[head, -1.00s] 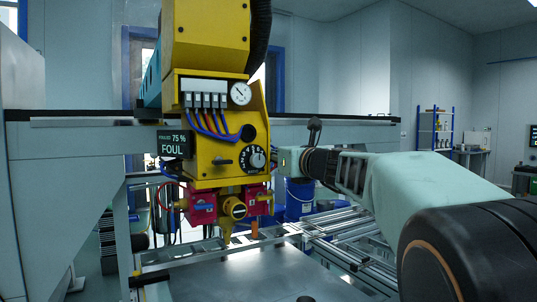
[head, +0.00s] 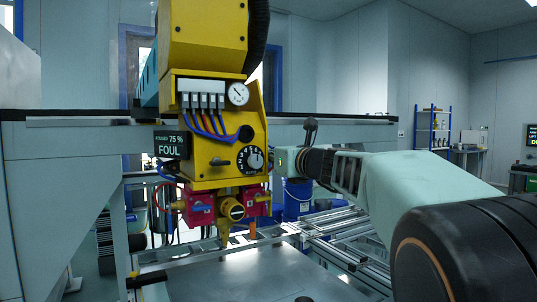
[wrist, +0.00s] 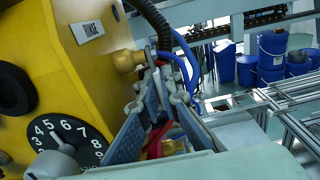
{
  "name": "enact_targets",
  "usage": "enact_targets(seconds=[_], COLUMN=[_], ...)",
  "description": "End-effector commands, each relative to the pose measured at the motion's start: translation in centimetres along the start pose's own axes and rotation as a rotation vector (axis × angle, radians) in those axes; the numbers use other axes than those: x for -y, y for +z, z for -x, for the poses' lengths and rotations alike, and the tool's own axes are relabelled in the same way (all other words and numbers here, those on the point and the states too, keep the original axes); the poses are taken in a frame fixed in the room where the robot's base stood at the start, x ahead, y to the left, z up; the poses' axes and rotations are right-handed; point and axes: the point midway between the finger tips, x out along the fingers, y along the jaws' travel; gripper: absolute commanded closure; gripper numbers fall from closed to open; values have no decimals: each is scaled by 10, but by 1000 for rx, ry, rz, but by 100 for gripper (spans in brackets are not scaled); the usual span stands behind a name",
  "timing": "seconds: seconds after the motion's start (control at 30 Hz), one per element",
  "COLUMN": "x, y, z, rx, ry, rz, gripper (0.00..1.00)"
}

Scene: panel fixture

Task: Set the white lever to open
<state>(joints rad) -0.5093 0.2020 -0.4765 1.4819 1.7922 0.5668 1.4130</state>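The yellow panel head (head: 200,162) hangs over the metal bench. I cannot make out a white lever for sure in either view. My gripper (head: 279,160) is at the right side of the yellow head, seen edge-on. In the wrist view its fingers (wrist: 159,78) point at that side, beside a brass fitting (wrist: 126,60) under a small label (wrist: 87,31). The fingertips look close together; whatever lies between them is hidden.
Red valve blocks (head: 200,207) and a brass nozzle hang below the head. A black hose (wrist: 150,22) and blue tubes (wrist: 185,55) run close to the fingertips. Blue buckets (wrist: 271,50) and aluminium rails (head: 335,240) lie beyond. The display (head: 172,145) reads FOUL, 75 %.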

Motion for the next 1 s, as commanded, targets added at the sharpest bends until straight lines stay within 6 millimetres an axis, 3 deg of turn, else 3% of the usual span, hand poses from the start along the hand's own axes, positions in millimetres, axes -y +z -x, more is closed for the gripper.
enact_targets(seconds=[1.0], x=[0], y=[11], z=[12], rx=[-323], ry=[0], rz=[-2], gripper=[100])
